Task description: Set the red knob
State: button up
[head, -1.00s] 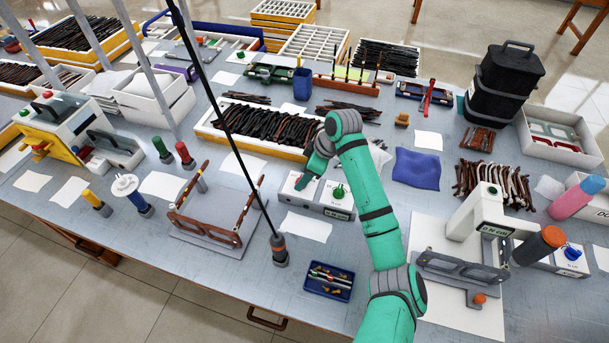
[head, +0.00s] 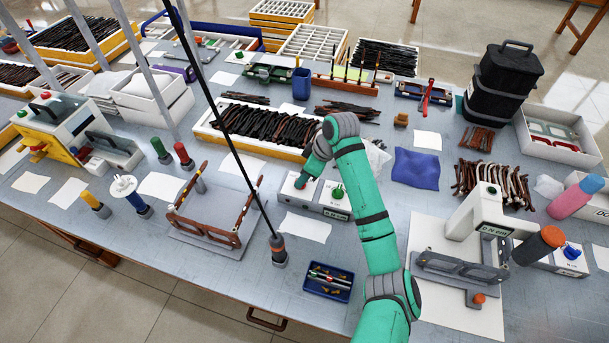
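A low pale grey control box (head: 325,209) sits near the middle of the table. A green knob (head: 338,191) stands on its right half.
A white tray of dark frame parts (head: 262,127) lies behind the box. A blue tray of small parts (head: 329,281) is in front. A thin dark pole (head: 232,140) rises to the left. A frame fixture (head: 215,215) stands left and a white gauge (head: 478,210) right.

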jog(key=m, duration=0.2)
jog(key=m+t, duration=0.1)
jog(key=m+h, duration=0.1)
jog(key=m, duration=0.1)
jog(key=shift+s+a+m+t, duration=0.25)
jog(key=shift+s+m+t, duration=0.05)
jog(key=shift+t, duration=0.1)
jog(key=shift+s+m+t+h, duration=0.15)
jog(key=shift+m+h, duration=0.15)
jog(key=shift+m, duration=0.5)
jog(key=shift+m+t+h, duration=0.15)
jog(key=shift+m+h, duration=0.15)
jog(key=shift+m, duration=0.5)
jog(key=o, duration=1.1)
jog(key=shift+d+r, duration=0.1)
